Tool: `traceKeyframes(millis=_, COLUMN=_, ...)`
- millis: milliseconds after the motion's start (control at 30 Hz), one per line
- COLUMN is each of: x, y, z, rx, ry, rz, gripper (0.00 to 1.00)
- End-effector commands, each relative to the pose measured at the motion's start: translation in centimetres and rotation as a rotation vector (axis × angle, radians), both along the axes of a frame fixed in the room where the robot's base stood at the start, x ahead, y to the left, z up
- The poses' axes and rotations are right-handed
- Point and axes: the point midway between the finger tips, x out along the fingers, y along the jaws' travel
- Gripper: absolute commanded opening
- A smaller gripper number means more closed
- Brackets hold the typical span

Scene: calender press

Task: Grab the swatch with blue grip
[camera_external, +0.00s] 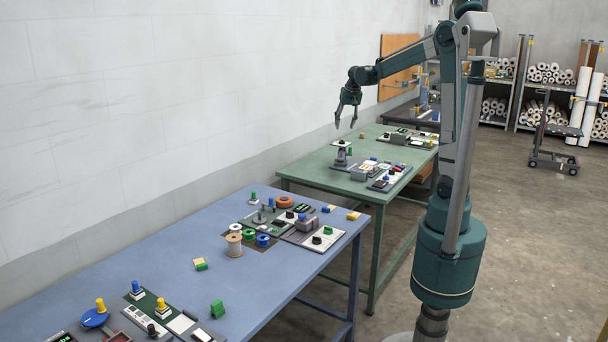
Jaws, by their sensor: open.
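My gripper (345,121) is open and empty. It hangs fingers down, high above the far left part of the green table (305,171). No swatch can be told for certain at this size. Several small things have blue tops: a blue knob on a white base (137,289) at the front left of the blue table, a blue-and-white block (328,208) near that table's far right edge, and a blue knob on a panel (385,177) on the green table. My gripper touches none of them.
Spools (234,244) and panels crowd the far end of the blue table (95,262). A green block (217,309) and a yellow-green block (201,264) lie apart. A grey post (340,157) stands below my gripper. A wall runs along the left.

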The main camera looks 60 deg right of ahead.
Motion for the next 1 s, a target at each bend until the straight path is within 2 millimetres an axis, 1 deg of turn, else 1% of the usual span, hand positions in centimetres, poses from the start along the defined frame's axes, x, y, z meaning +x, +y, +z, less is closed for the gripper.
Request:
traceKeyframes(millis=33, x=0.5, y=-1.4, z=-0.3, rx=0.005, ry=0.007, rz=-0.021, gripper=0.45)
traceKeyframes(millis=267, x=2.1, y=-6.8, z=-2.2, rx=0.033, ry=0.033, rz=-0.112, gripper=0.45)
traceKeyframes(millis=500, x=3.3, y=-12.7, z=-4.6, rx=0.061, ry=0.060, rz=-0.207, gripper=0.45)
traceKeyframes(millis=733, x=3.8, y=-18.4, z=-7.4, rx=0.088, ry=0.086, rz=-0.299, gripper=0.45)
traceKeyframes(millis=1000, x=3.7, y=-25.1, z=-11.1, rx=0.120, ry=0.115, rz=-0.406, gripper=0.45)
